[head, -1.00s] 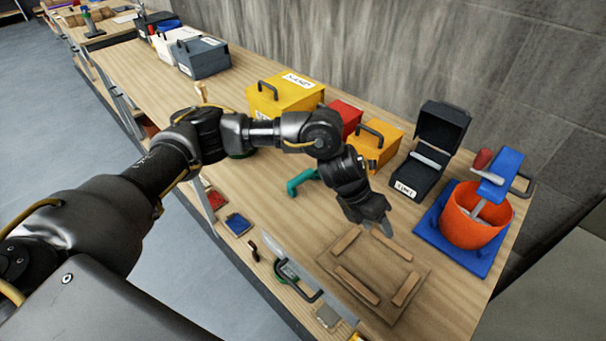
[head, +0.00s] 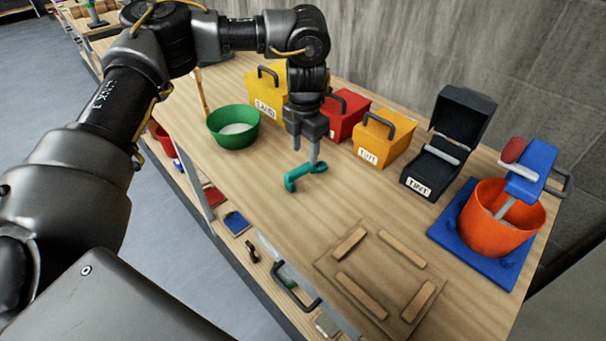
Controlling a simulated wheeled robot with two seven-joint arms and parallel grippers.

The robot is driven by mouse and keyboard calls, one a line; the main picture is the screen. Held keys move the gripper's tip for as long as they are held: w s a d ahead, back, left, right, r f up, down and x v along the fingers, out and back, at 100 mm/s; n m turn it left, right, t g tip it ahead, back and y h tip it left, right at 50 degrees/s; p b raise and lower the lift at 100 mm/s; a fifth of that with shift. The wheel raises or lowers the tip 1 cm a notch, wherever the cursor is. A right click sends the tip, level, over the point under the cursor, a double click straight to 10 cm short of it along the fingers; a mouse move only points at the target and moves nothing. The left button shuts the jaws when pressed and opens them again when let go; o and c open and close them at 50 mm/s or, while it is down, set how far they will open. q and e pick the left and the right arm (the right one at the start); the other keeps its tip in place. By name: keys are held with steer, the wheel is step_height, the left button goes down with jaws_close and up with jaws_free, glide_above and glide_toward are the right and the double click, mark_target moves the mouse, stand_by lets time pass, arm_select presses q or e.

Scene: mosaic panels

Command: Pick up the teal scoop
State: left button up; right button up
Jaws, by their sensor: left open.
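The teal scoop (head: 298,177) lies on the wooden bench in the head view, left of the wooden frame. My left gripper (head: 306,160) points down just above the scoop, with its fingers apart. One fingertip overlaps the scoop in the picture, so I cannot tell whether it touches. Nothing shows held between the fingers. My right gripper is not in view.
A green bowl (head: 226,139) stands left of the scoop. Yellow (head: 381,152) and red (head: 338,132) boxes stand behind it. A black open box (head: 430,172) and an orange bucket (head: 491,242) stand right. A wooden frame (head: 330,268) lies in front; bench between is clear.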

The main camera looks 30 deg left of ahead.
mark_target(304, 166)
arm_select(q)
step_height(304, 166, down, 4)
steer(key=shift+w+r, duration=0.1)
steer(key=shift+r, duration=0.05)
steer(key=shift+f+p, duration=0.25)
steer(key=shift+p, duration=0.1)
step_height(304, 166, down, 4)
steer(key=shift+a+r+p, duration=0.15)
steer(key=shift+p, duration=0.65)
steer(key=shift+f, duration=0.5)
jaws_close()
